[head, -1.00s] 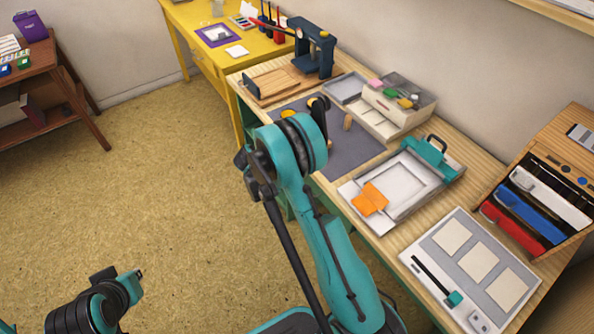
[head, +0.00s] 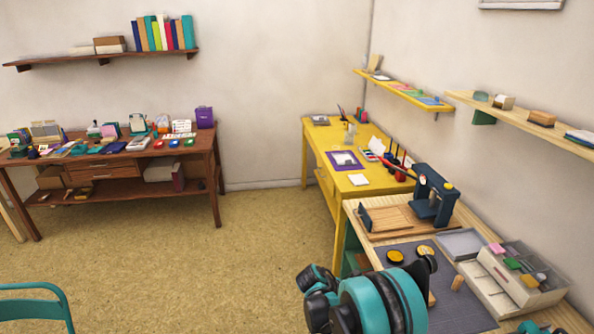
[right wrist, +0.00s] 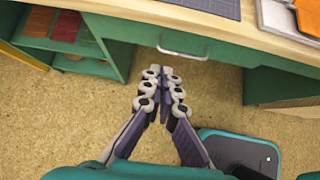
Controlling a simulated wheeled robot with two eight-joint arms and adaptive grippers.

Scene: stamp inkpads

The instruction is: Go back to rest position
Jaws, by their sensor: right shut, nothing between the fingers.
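My right gripper (right wrist: 167,74) shows in the right wrist view. Its fingers are together and empty. It hangs over the tan floor, in front of the green bench's drawer handle (right wrist: 183,48), and I see no contact with it. In the head view only a teal and black part of my right arm shows at the bottom, in front of the bench; the right gripper is out of that frame. My left gripper is in neither current view.
The wooden bench holds a grey mat (head: 467,311), two round inkpads, a dark press (head: 434,196) and a drawer box (head: 516,287). A yellow table (head: 325,139) and a cluttered brown table (head: 215,188) stand behind. A teal chair-like frame (head: 62,300) is at lower left. The middle floor is clear.

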